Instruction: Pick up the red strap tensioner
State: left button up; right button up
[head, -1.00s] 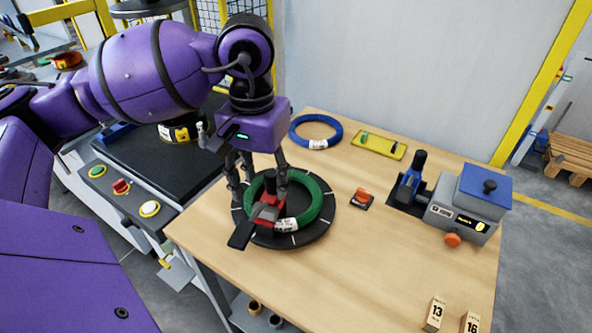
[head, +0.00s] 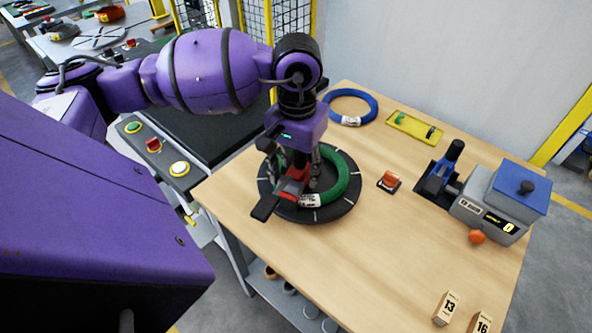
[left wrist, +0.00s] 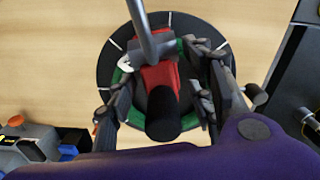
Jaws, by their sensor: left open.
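The red strap tensioner (head: 292,183), with a dark flat base and a black handle, rests on the green coil (head: 345,182) on the black round turntable (head: 352,205). My left gripper (head: 303,172) points down right over the tensioner and hides part of it. In the left wrist view the tensioner's red body (left wrist: 160,76) and black handle end (left wrist: 163,115) lie between the two fingers of my left gripper (left wrist: 160,85). The fingers are open, one on each side. Contact with the tensioner cannot be told. My right gripper is not in view.
A blue coil (head: 352,93) and a yellow tray (head: 414,127) lie at the back of the wooden table. An orange-topped item (head: 389,181) and a grey-blue machine (head: 500,205) stand to the right. Numbered blocks (head: 447,307) stand at the front. The table's front middle is clear.

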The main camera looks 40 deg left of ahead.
pick_arm(q)
grip_shut()
dwell(0.3)
jog(key=shift+r, duration=0.1)
